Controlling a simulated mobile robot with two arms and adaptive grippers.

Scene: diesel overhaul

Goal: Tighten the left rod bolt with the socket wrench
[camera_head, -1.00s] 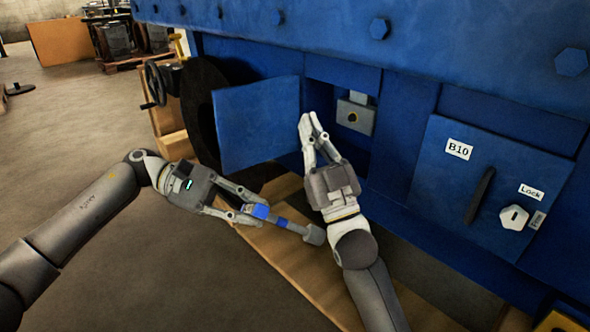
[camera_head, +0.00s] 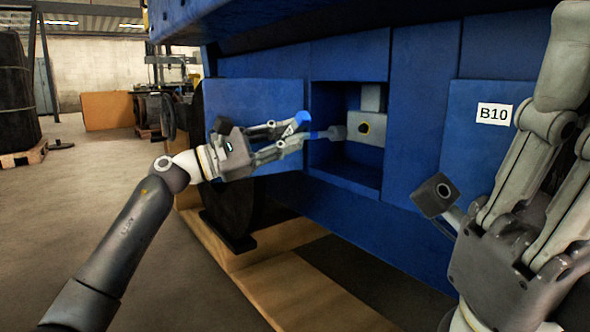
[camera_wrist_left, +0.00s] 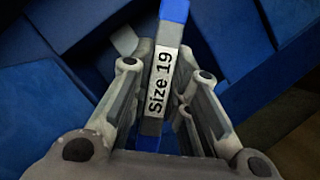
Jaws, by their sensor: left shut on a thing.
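My left gripper (camera_head: 297,132) is shut on the blue and grey socket wrench (camera_head: 302,118). In the left wrist view the wrench (camera_wrist_left: 163,80) lies between the fingers, with a "Size 19" label facing the camera. The wrench's grey socket end (camera_head: 337,132) points right into the open hatch (camera_head: 345,176), close to the left edge of a grey block (camera_head: 372,140) with a yellow-ringed dark bolt spot. I cannot tell whether they touch. My right gripper (camera_head: 572,30) is large in the right foreground, pointing up; its fingertips are partly cut off, so its opening is unclear.
The opened blue hatch door (camera_head: 280,97) stands left of the opening, behind my left gripper. A closed "B10" cover (camera_head: 470,140) is to the right, partly hidden by my right arm. Wooden beams (camera_head: 290,280) lie below the blue engine. Open floor is at left.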

